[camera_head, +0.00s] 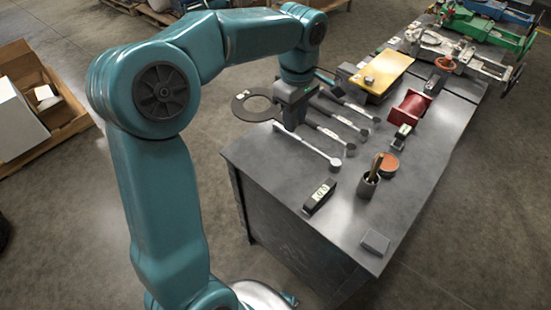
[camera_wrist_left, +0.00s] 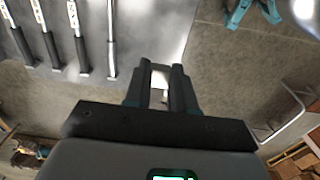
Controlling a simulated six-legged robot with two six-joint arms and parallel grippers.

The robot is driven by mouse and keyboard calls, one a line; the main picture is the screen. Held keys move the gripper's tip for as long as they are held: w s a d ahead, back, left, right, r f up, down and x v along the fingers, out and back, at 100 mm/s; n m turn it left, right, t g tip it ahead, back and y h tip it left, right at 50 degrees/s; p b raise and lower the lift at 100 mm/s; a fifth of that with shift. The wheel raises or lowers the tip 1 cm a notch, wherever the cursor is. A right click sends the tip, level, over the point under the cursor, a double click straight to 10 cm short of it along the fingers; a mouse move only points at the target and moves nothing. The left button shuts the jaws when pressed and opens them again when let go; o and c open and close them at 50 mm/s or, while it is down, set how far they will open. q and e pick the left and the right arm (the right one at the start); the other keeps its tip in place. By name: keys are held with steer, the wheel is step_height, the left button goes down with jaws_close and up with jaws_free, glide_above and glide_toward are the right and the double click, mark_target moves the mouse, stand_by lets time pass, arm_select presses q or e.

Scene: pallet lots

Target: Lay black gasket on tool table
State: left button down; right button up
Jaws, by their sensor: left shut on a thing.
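The black gasket (camera_head: 239,107), a flat dark ring with a small pale mark, shows in the head view just left of the table's edge, with floor visible through its hole. My left gripper (camera_head: 290,124) is shut on the gasket beside the table's left edge. In the left wrist view its fingers (camera_wrist_left: 160,72) point toward the table edge, and the gasket cannot be made out there. The grey tool table (camera_head: 275,165) runs from the lower middle to the upper right. My right gripper is not in view.
Several long-handled tools (camera_head: 308,147) lie near the table's left edge. The near left tabletop is bare.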

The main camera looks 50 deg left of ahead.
arm_select(q)
steer(key=b, duration=0.3)
glide_above(289, 178)
step_height(289, 178, down, 15)
steer(key=shift+f, duration=0.1)
step_height(289, 178, down, 5)
steer(key=shift+r, duration=0.2)
steer(key=shift+b, duration=0.3)
steer(key=c, duration=0.9)
jaws_free()
steer(key=shift+c, duration=0.2)
